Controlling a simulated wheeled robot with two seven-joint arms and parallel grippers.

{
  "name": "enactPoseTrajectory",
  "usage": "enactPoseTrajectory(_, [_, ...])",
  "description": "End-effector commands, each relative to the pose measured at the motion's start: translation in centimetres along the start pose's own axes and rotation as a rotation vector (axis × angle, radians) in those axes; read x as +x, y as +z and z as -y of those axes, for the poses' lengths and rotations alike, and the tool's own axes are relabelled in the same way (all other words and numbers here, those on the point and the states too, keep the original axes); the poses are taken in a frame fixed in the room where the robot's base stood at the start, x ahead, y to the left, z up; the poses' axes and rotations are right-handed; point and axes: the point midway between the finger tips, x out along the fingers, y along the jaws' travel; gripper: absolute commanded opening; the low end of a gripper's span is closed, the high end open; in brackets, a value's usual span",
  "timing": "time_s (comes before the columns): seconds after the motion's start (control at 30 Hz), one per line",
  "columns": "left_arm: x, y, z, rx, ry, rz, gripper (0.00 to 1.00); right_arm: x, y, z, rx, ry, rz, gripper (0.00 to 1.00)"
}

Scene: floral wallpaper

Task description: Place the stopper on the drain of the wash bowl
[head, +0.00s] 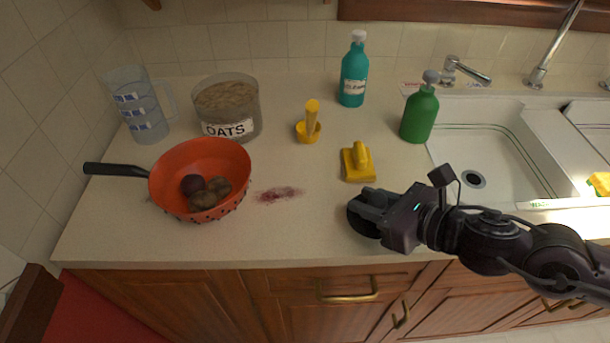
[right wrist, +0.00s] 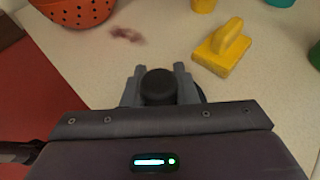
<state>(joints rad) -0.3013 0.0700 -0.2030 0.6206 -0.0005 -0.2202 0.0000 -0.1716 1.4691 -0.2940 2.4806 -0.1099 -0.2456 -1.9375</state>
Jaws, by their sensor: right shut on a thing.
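My right gripper (head: 374,212) is shut on a black stopper (right wrist: 158,88), whose round dark top shows between the two fingers in the right wrist view. In the head view the gripper is over the front edge of the counter, left of the wash bowl (head: 478,145). The drain (head: 474,180), a dark round hole with a pale metal ring, is on the bowl's floor, to the right of and beyond the gripper. Nothing covers the drain. My left gripper is not in view.
A yellow scrubber (head: 358,163) lies just beyond the gripper. A green bottle (head: 419,114) stands by the bowl's left rim, with a faucet (head: 463,72) behind. A red colander (head: 180,183), oats container (head: 244,102), jug (head: 143,108), yellow brush (head: 310,125) and teal bottle (head: 354,75) stand further left.

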Motion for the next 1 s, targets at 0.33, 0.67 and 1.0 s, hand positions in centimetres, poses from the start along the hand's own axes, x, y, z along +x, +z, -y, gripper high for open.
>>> enactPoseTrajectory(0.33, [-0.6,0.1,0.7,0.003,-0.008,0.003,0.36,3.3,2.2,-0.3,0.001,0.009,0.012,0.03])
enactPoseTrajectory(0.67, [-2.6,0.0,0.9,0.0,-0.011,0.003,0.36,8.8,4.4,-0.6,-0.002,0.014,0.007,0.03])
enactPoseTrajectory(1.0, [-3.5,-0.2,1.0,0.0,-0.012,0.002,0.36,12.8,5.4,-0.7,-0.005,0.015,0.001,0.03])
